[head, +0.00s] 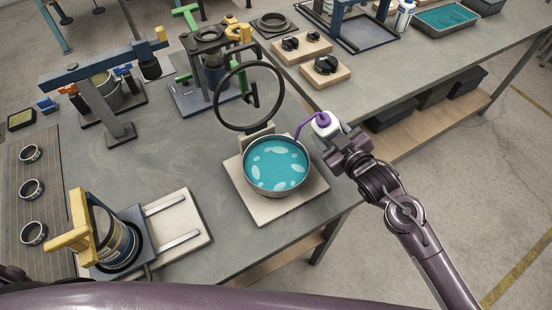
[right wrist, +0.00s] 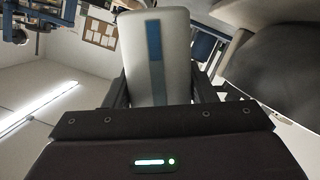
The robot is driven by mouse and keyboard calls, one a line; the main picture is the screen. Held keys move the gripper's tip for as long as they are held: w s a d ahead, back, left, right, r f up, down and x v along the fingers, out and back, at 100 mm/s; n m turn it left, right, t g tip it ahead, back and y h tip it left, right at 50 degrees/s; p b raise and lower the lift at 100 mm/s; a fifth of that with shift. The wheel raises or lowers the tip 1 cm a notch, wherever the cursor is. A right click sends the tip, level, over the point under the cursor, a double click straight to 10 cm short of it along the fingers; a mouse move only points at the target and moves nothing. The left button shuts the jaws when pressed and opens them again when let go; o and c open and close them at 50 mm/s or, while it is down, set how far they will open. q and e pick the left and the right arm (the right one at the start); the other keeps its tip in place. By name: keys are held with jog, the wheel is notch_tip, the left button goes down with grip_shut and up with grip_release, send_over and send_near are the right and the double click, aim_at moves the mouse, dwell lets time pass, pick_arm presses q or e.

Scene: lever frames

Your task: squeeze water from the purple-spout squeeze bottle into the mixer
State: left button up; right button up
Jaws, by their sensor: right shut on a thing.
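The white squeeze bottle (head: 323,122) with its bent purple spout (head: 306,123) is at the end of my right arm. My right gripper (head: 335,135) is shut on it, above the table's right edge. The spout's tip points down toward the right rim of the mixer's bowl (head: 277,190), apart from it and higher. The bowl holds teal liquid with pale patches and stands on a pale square base. A dark ring wheel (head: 219,98) rises behind it. In the right wrist view the bottle (right wrist: 175,60) shows a blue stripe between the fingers. My left gripper is not in view.
A yellow-handled device (head: 70,240) stands at the front left, near several metal rings on a slatted board (head: 50,190). Blue and green presses stand behind. Wooden blocks with black knobs (head: 325,72) sit on the back table. Bare table surrounds the mixer's base.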

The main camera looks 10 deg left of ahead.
aim_at(334, 116)
jog(key=shift+r, duration=0.1)
dwell(0.3)
notch_tip(334, 116, up, 5)
jog(key=p, duration=0.5)
jog(key=shift+w, duration=0.1)
dwell(0.4)
